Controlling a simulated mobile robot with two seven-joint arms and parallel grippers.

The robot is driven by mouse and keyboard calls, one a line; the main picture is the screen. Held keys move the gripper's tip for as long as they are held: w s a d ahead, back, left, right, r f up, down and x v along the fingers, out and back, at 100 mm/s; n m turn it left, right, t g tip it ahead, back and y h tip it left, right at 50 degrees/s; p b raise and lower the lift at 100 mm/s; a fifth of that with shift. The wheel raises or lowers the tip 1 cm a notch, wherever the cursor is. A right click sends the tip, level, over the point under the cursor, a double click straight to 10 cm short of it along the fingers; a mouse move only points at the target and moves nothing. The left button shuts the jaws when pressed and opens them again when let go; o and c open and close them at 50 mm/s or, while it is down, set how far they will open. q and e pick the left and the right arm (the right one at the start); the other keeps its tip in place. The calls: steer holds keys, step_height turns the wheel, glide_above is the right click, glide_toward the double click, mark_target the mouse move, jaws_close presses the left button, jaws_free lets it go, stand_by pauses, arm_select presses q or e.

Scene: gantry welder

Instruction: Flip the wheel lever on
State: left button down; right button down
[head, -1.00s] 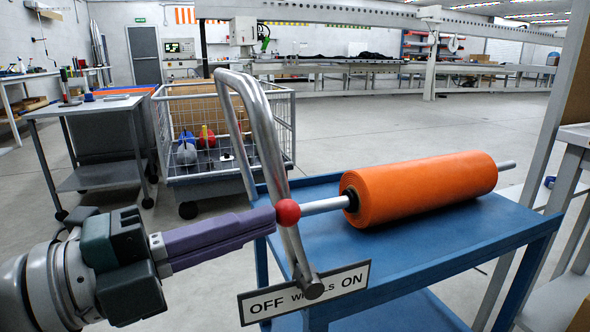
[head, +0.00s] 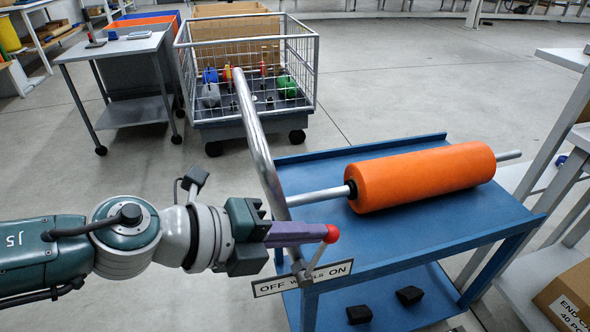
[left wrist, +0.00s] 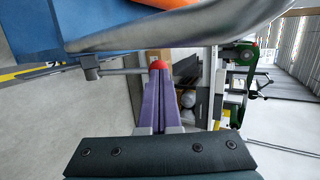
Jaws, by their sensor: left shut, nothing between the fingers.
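The wheel lever (head: 318,260) is a thin metal rod with a red ball knob (head: 332,233). It rises from a pivot at the white plate (head: 271,287) marked OFF WHEELS ON, on the blue cart's near end. The lever leans right, toward the ON side. My left gripper (head: 318,233) comes in from the left with its purple fingers shut and empty. Its tips are at the left side of the knob and seem to touch it. The left wrist view also shows the knob (left wrist: 158,65) at the fingertips. My right gripper is out of view.
The blue cart (head: 420,221) carries an orange roll (head: 425,177) on a metal bar. Its bent steel handle (head: 258,140) rises close by my left fingers. A wire cage trolley (head: 250,125) and a grey table (head: 110,50) stand behind. A grey rack is at right.

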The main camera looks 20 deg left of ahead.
arm_select(q)
steer(key=shift+w+d+f+p, duration=0.1)
steer(key=shift+w+d+p, duration=0.25)
steer(key=shift+d, duration=0.2)
steer(key=shift+w+d+p, duration=0.25)
steer(key=shift+w+d, duration=0.05)
steer(key=shift+d, duration=0.2)
steer(key=shift+d+f, duration=0.1)
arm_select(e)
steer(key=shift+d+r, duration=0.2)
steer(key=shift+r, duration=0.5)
